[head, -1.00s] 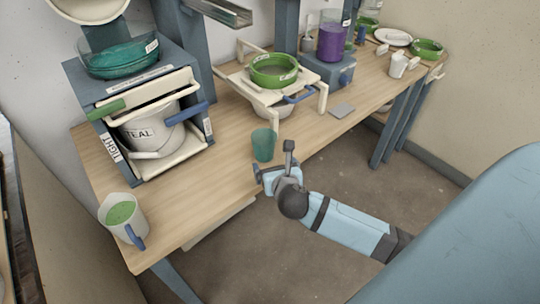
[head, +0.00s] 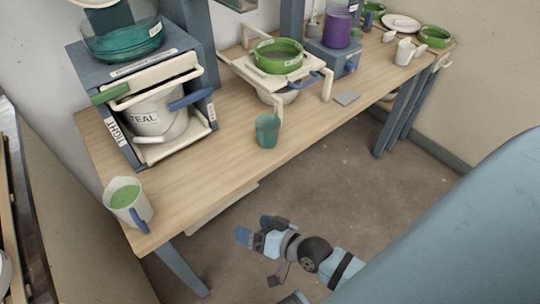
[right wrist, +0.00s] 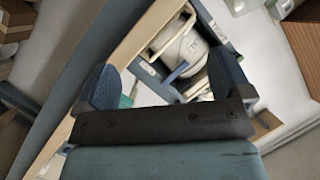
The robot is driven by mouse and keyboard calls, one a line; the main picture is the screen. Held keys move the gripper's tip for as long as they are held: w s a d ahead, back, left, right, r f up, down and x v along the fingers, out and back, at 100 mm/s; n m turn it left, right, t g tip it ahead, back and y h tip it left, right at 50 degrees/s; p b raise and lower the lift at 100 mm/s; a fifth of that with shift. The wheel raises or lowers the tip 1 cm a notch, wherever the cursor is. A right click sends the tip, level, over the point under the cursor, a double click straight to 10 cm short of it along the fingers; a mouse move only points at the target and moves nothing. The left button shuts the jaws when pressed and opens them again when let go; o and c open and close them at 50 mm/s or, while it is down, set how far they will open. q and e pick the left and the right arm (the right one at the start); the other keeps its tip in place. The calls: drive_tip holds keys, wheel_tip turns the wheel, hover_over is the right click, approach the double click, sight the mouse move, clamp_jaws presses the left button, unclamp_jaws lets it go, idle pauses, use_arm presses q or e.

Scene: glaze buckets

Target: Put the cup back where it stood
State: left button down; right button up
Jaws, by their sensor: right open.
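A teal cup (head: 267,130) stands upright on the wooden table (head: 215,140), close to its front edge, in the head view. My right gripper (head: 254,229) is off the front of the table, lower in the picture than the cup and clearly apart from it. In the right wrist view my right gripper (right wrist: 165,78) is open, its two blue fingers wide apart with nothing held between them. My left gripper is not in view.
A white mug of green liquid (head: 128,203) stands at the table's near left corner. A blue-grey cabinet (head: 190,62) holds a bucket labelled TEAL (head: 155,118). A cream stand (head: 328,85) bears a green bowl (head: 279,55). Bare table surrounds the cup.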

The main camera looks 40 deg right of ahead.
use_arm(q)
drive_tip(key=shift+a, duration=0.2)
use_arm(e)
drive_tip(key=s+d+f+n+g+h, duration=0.1)
drive_tip(key=s+f+n+g+h, duration=0.1)
drive_tip(key=s+f+n, duration=0.2)
drive_tip(key=shift+d+f+n+g+h, duration=0.2)
drive_tip(key=shift+f+n+g+h, duration=0.15)
drive_tip(key=shift+f+n, duration=0.4)
drive_tip(key=shift+f, duration=0.1)
use_arm(q)
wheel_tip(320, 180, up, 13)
drive_tip(key=p, duration=1.6)
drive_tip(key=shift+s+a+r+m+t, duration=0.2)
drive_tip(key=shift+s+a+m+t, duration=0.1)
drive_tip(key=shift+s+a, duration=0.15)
use_arm(e)
wheel_tip(320, 180, up, 13)
drive_tip(key=d, duration=0.1)
drive_tip(key=shift+s+r, duration=0.2)
drive_tip(key=shift+s, duration=0.25)
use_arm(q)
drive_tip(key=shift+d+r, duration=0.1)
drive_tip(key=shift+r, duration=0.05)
use_arm(e)
drive_tip(key=shift+r, duration=0.3)
